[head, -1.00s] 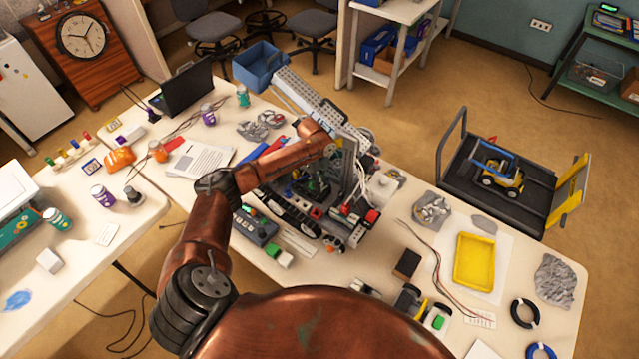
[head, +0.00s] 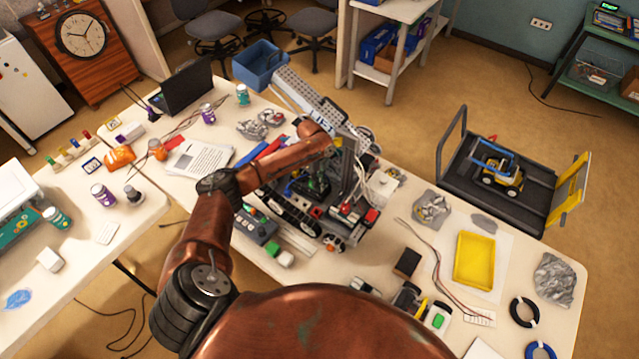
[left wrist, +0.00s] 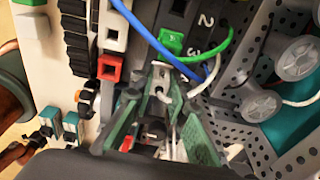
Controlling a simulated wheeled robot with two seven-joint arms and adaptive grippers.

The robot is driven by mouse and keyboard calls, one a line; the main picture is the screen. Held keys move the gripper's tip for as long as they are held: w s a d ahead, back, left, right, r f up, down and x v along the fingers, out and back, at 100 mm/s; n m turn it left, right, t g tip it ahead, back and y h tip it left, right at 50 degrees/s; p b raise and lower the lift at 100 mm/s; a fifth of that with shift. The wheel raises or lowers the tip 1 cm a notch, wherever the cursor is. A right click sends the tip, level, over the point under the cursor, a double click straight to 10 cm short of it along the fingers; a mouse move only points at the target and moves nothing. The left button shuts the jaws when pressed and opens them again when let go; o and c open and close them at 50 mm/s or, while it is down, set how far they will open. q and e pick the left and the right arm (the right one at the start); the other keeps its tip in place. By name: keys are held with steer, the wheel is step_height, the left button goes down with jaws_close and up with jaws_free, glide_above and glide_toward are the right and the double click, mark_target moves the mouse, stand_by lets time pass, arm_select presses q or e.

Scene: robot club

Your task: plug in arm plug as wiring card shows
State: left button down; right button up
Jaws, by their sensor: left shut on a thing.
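My left gripper (left wrist: 161,84) shows in the left wrist view, its green-grey fingers closed together over the model's socket block (left wrist: 205,20). It is shut on a small plug that the fingers mostly hide; a white wire (left wrist: 209,80) runs beside the fingertips. A green plug (left wrist: 172,42) sits in the block just beyond the fingertips, near the printed numbers 2 and 3. A blue wire (left wrist: 145,32) curves past it. In the head view my left arm reaches over the brick-built model (head: 300,200), and its fingers are hidden. I cannot make out the wiring card. My right gripper is not in view.
Grey perforated beams and wheels (left wrist: 290,58) stand close on the right of the fingers. A red block (left wrist: 109,68) is on the left. On the table are a yellow tray (head: 474,260), loose wires (head: 437,268) and a printed sheet (head: 198,158).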

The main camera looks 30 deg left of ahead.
arm_select(q)
steer(key=shift+f, duration=0.35)
stand_by(0.7)
steer(key=shift+s+f, duration=0.1)
steer(key=shift+f, duration=0.05)
stand_by(0.6)
steer(key=c, duration=1.8)
jaws_free()
steer(key=shift+r+p, duration=2.7)
steer(key=shift+r, duration=0.45)
steer(key=shift+f, duration=0.1)
